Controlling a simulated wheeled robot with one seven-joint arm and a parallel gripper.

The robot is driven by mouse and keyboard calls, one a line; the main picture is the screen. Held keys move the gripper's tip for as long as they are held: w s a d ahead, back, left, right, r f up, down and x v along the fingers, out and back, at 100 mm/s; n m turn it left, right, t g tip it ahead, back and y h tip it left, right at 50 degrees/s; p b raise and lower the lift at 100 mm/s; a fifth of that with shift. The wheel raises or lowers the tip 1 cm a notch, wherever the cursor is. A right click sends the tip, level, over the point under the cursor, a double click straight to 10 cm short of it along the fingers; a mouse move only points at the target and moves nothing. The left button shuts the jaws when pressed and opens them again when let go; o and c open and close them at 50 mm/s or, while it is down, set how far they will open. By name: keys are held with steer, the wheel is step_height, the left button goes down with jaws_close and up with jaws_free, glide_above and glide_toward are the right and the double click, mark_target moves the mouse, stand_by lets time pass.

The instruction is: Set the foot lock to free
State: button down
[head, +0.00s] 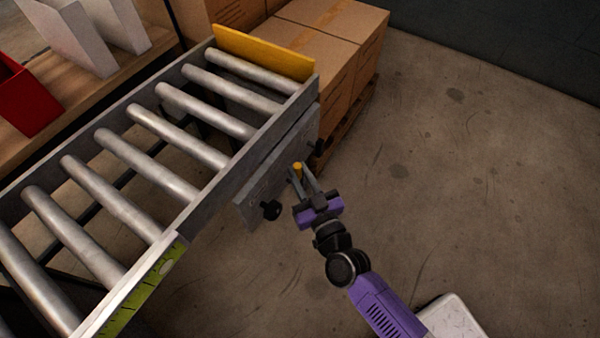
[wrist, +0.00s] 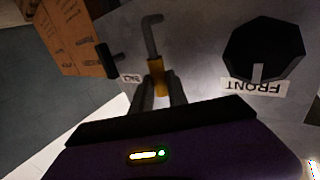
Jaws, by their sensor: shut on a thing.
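A grey panel (head: 262,178) on the conveyor's side carries a black knob (head: 270,209) and a second dark control (head: 316,146). In the wrist view the large black knob (wrist: 262,52) sits by an upside-down FRONT label (wrist: 254,87). A black handle (wrist: 107,60) sits by a small label (wrist: 131,79) that seems to read BACK. Between them is a bent grey rod with an orange sleeve (wrist: 157,66). My gripper (wrist: 160,88) is shut on the orange sleeve; it also shows in the head view (head: 303,176). I see no label naming a foot lock or a free setting.
The roller conveyor (head: 135,213) runs along the left, with a yellow end stop (head: 262,53). Cardboard boxes (head: 335,35) stand on a pallet behind the panel. A shelf with a red bin (head: 25,98) is at upper left. The floor (head: 480,180) at right is clear.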

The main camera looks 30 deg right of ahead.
stand_by(0.5)
steer(key=d+m+p, duration=0.1)
steer(key=p, duration=0.1)
steer(key=w+m+g+p, duration=0.1)
steer(key=p, duration=0.2)
steer(key=shift+d+r+g, duration=0.3)
steer(key=shift+d+r, duration=0.05)
steer(key=shift+d, duration=0.05)
steer(key=shift+w+d+f+m+g+y+p, duration=0.25)
steer(key=shift+d+m+g+p, duration=0.15)
steer(key=shift+p, duration=0.2)
steer(key=shift+w+d+f+m+g+y+p, duration=0.1)
steer(key=shift+d+m+g+y+p, duration=0.15)
steer(key=shift+m+p, duration=0.3)
steer(key=shift+w+d+f+m+g+y+p, duration=0.15)
steer(key=shift+w+d+f+m+g+y, duration=0.1)
steer(key=shift+d+f+m+g, duration=0.15)
steer(key=shift+w+d+f+m+g+y+p, duration=0.2)
steer(key=shift+d+f+m+g+y, duration=0.1)
steer(key=shift+d+m, duration=0.15)
steer(key=c, duration=1.3)
jaws_free()
steer(key=p+v, duration=0.1)
steer(key=v, duration=0.6)
steer(key=shift+s+p, duration=0.35)
steer(key=shift+p, duration=0.05)
